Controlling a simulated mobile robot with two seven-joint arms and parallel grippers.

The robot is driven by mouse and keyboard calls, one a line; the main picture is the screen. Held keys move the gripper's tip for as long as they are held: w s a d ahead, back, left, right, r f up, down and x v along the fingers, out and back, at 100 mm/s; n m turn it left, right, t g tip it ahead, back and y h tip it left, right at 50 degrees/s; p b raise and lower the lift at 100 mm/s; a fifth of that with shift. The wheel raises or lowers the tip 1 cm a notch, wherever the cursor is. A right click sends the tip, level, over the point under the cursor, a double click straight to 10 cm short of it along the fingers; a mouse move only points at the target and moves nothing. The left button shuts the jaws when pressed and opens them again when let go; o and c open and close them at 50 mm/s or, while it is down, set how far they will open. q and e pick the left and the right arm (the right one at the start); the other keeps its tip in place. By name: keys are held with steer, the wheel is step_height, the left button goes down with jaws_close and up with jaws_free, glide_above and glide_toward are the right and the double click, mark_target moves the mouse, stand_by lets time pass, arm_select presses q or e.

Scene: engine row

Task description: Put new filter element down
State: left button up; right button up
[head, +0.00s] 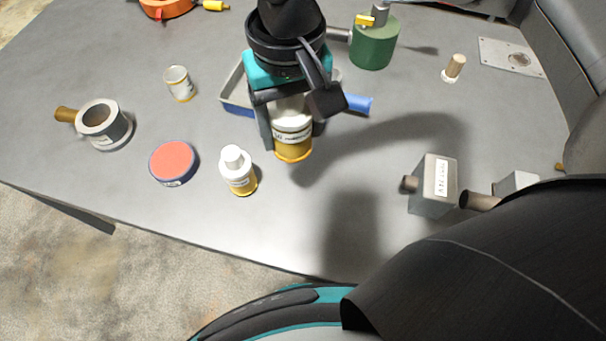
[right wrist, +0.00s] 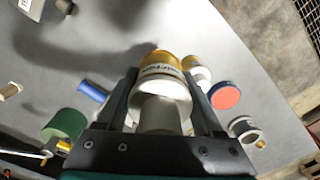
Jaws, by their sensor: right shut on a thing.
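My right gripper (head: 292,138) points down over the middle of the grey table (head: 400,260) and is shut on a white and yellow filter element (head: 293,150). In the right wrist view the filter element (right wrist: 162,80) sits between the two fingers, its yellow end pointing away from the palm. It looks upright in the head view; I cannot tell whether its base touches the table. My left gripper is not in view.
A white-topped yellow bottle (head: 238,176) and a red-topped round tin (head: 173,162) stand left of the held filter. A small can (head: 179,84), grey ring-shaped part (head: 103,125), tray (head: 236,88) and green cylinder (head: 374,48) surround it. A grey box (head: 433,185) stands right; table between is bare.

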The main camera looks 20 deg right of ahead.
mark_target(292, 146)
step_height(292, 146, down, 17)
steer(key=b, duration=0.5)
steer(key=shift+r, duration=0.15)
steer(key=o, duration=1.4)
steer(key=shift+c, duration=0.2)
steer(key=shift+w, duration=0.1)
step_height(292, 146, up, 12)
steer(key=p, duration=0.4)
steer(key=shift+r, duration=0.1)
